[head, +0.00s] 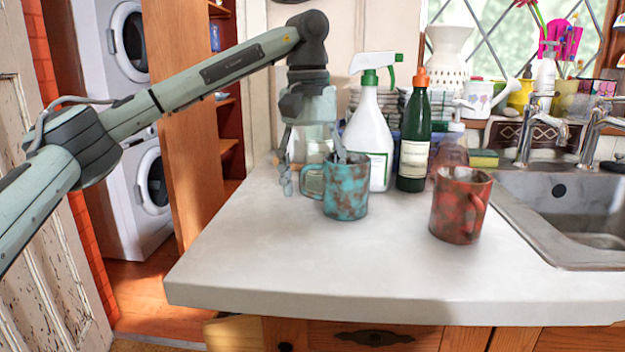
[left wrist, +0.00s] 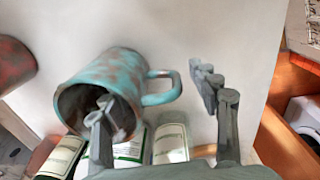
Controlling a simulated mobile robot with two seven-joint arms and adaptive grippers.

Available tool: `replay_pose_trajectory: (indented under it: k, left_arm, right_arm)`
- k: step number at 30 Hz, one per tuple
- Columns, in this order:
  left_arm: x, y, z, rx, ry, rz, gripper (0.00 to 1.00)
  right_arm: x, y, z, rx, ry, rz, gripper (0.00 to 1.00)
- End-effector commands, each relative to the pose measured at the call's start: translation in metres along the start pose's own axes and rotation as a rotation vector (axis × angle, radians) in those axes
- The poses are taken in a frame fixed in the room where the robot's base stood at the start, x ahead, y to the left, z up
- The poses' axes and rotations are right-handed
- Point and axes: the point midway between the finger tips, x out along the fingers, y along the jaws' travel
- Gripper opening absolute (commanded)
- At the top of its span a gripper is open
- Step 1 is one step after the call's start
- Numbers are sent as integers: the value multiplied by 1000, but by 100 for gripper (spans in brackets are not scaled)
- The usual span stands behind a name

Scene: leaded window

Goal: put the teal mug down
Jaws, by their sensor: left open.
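The teal mug (head: 347,195), mottled with brown, stands upright on the pale counter (head: 270,265), its handle to the left. My left gripper (head: 314,172) is open and reaches down over the mug's handle side. In the left wrist view the teal mug (left wrist: 112,75) shows its open mouth, with one finger of my left gripper (left wrist: 157,92) inside it. The other finger is outside, beyond the handle and apart from it. My right gripper is not in view.
A red mottled mug (head: 460,205) stands to the right, near the sink (head: 565,205). A white spray bottle (head: 370,130) and a green bottle (head: 413,140) stand close behind the teal mug. The front of the counter is clear.

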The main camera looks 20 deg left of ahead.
Motion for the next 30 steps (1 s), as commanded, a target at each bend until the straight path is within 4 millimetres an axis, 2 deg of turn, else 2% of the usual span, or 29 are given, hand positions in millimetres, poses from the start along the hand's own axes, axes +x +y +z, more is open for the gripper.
replay_pose_trajectory:
  k: [5,8,11,15,21,25,30]
  left_arm:
    - [-8,0,0,0,2,1,61]
    - [-23,1,0,0,3,1,61]
    - [-46,1,0,0,4,1,61]
    - [-79,1,0,-1,4,1,61]
    - [-112,0,0,-1,2,-1,61]
    - [-121,0,0,0,1,-1,61]
    - [-123,0,0,0,-1,-1,61]
  right_arm:
    - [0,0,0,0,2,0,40]
    - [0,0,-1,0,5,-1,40]
    - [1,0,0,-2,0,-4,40]
    - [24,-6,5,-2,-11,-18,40]
    - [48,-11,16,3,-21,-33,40]
    - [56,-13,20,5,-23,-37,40]
    - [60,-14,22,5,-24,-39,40]
